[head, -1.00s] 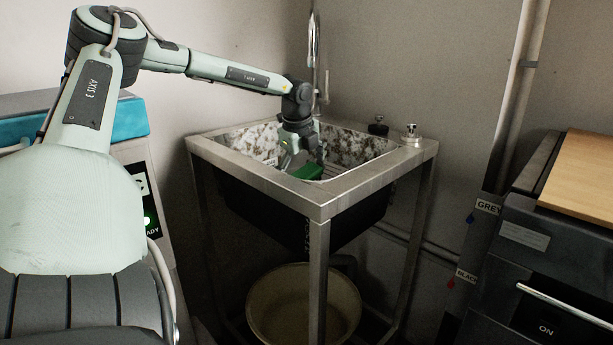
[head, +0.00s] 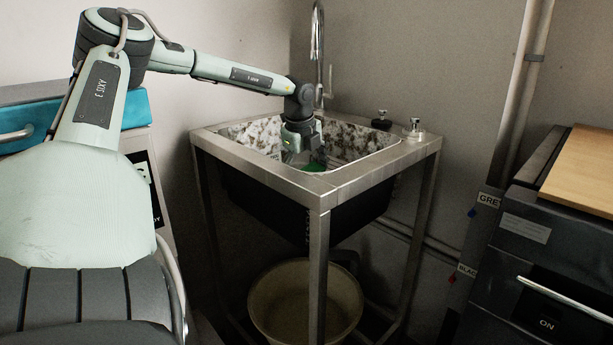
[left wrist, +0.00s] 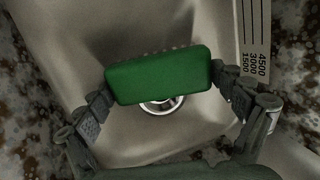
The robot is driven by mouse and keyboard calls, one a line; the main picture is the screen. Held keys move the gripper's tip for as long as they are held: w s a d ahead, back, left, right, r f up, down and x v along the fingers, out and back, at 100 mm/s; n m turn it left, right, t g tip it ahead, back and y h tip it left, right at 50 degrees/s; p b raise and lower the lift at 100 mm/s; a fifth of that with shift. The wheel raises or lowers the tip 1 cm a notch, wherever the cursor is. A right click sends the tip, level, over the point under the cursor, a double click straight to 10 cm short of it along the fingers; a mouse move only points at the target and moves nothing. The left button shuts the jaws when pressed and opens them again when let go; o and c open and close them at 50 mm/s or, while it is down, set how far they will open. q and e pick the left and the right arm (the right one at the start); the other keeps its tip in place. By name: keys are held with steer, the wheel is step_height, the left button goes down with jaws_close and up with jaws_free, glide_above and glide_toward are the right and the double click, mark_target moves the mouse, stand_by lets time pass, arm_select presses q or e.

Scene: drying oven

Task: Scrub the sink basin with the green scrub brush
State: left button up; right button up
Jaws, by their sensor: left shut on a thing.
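The green scrub brush (left wrist: 160,75) is a green block with bristles along its far edge. My left gripper (left wrist: 165,88) is shut on its two ends. In the head view the left gripper (head: 302,150) reaches down into the sink basin (head: 352,140), and a bit of the green brush (head: 316,166) shows beside it. The basin's walls are blotched with dark brown stains, while its floor (left wrist: 120,150) looks mostly clean. The drain (left wrist: 163,106) is partly covered by the brush. Whether the bristles touch the basin is unclear. My right gripper is out of view.
A metal frame (head: 320,190) holds the sink, with a tall faucet (head: 318,50) behind it. Two small fittings stand on the right rim, one being a silver knob (head: 415,127). A bucket (head: 305,300) stands beneath. A dark cabinet (head: 540,250) stands at right.

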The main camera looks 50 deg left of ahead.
arm_select(q)
steer(key=shift+f+b, duration=0.4)
steer(key=shift+b, duration=0.05)
stand_by(0.5)
